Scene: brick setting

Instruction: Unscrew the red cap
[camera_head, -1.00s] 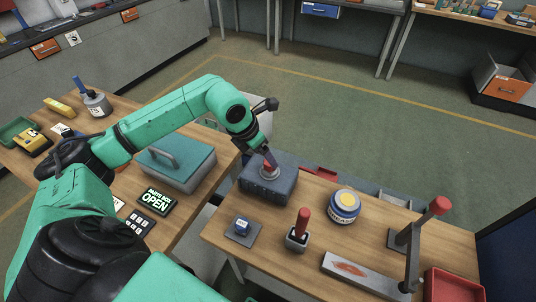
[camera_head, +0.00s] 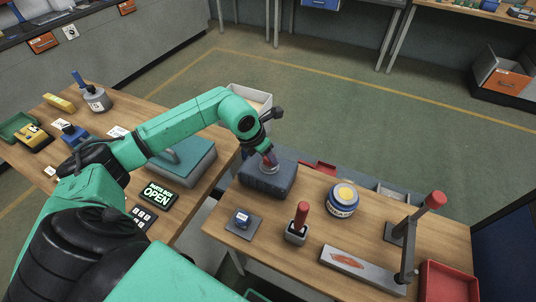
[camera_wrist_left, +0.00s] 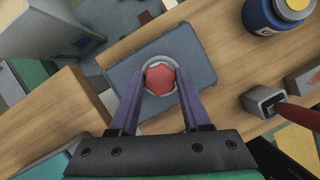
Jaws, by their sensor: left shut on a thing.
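The red cap (camera_wrist_left: 160,79) sits in a pale ring on top of a dark blue-grey box (camera_head: 262,183), which stands at the far left of the right-hand table. In the left wrist view the box (camera_wrist_left: 196,55) spreads out below the cap. My left gripper (camera_head: 270,160) reaches down over the box from above. In the left wrist view the left gripper's fingers (camera_wrist_left: 160,85) are shut on the cap, one on each side. In the head view the fingers largely hide the cap. My right gripper is not in view.
A teal-lidded box (camera_head: 197,172) stands on the left table.

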